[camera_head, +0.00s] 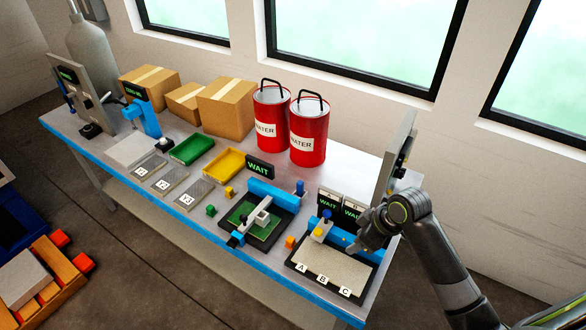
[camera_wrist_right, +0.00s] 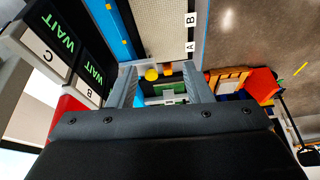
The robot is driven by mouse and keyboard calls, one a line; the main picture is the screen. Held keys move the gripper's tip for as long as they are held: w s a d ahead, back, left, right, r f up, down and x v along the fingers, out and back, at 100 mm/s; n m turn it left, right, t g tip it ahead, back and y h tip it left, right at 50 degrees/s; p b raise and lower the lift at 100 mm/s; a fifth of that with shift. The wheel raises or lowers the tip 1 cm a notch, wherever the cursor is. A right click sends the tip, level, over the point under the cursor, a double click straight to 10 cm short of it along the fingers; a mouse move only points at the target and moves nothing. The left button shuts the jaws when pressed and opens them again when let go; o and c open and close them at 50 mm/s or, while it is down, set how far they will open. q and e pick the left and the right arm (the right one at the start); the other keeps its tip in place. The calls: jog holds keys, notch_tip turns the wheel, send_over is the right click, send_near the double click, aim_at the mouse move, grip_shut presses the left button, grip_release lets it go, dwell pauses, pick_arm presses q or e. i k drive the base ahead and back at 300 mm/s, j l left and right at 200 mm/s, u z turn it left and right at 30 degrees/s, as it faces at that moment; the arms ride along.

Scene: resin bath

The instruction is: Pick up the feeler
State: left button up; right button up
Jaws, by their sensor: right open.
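No part is labelled as the feeler. The likeliest is a small upright piece with a blue knob, pale body and yellow tip (camera_head: 322,228), at the left end of the blue bar behind the A-B-C plate, but I cannot be sure. My right gripper (camera_head: 352,249) is over the right part of that bar, to the right of this piece. In the right wrist view my right gripper (camera_wrist_right: 163,84) is open, its fingers apart with nothing held. A yellow round part (camera_wrist_right: 151,75) shows beyond and between the fingers. My left gripper is out of view.
The A-B-C plate (camera_head: 335,268) lies at the table's front right. Two WAIT displays (camera_head: 329,201) and an upright panel (camera_head: 396,160) stand close to my right arm. A green-board fixture (camera_head: 238,222) is left of the plate. Red WATER buckets (camera_head: 309,135) stand behind.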

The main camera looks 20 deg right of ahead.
aim_at(299, 183)
jog(key=i, duration=0.9)
